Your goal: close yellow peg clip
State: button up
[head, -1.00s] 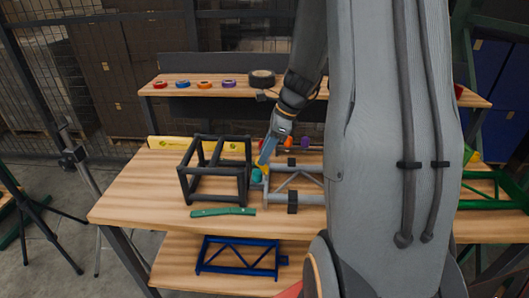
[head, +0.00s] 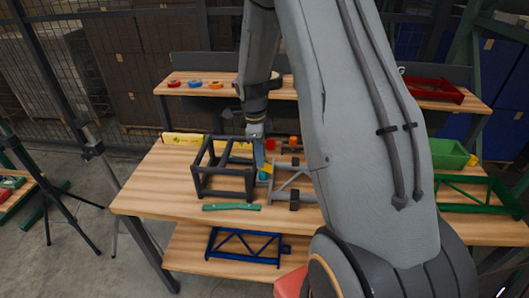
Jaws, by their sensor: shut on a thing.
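The yellow peg clip (head: 268,168) shows as a small yellow patch at the tip of my gripper (head: 262,169), between the black cube frame and the grey frame. My gripper points down and is shut on it. A small teal piece (head: 264,176) lies directly below the fingertips; I cannot tell whether it touches them. The clip is small and partly hidden by the fingers, so its jaws cannot be made out.
The black cube frame (head: 223,197) stands close left of my gripper, the grey frame (head: 283,184) close right. A green bar (head: 231,207) lies in front. A green bin (head: 452,153) stands at right. The bench's left front is clear.

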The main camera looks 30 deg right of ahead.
jog(key=h+b, duration=0.1)
jog(key=b, duration=0.1)
jog(key=w+a+f+g+h+b, duration=0.1)
jog(key=b, duration=0.1)
jog(key=shift+w+a+f, duration=0.15)
jog(key=shift+a+f, duration=0.05)
jog(key=shift+f, duration=0.1)
jog(key=shift+w+a+f+g+h+b, duration=0.2)
jog(key=shift+g+h+b, duration=0.5)
jog(key=shift+b, duration=0.45)
jog(key=shift+s, duration=0.1)
jog(key=o, duration=1)
jog(key=shift+o, duration=0.2)
jog(key=b+v, duration=0.2)
jog(key=v, duration=0.5)
jog(key=shift+a+r+b, duration=0.3)
jog(key=shift+b, duration=0.1)
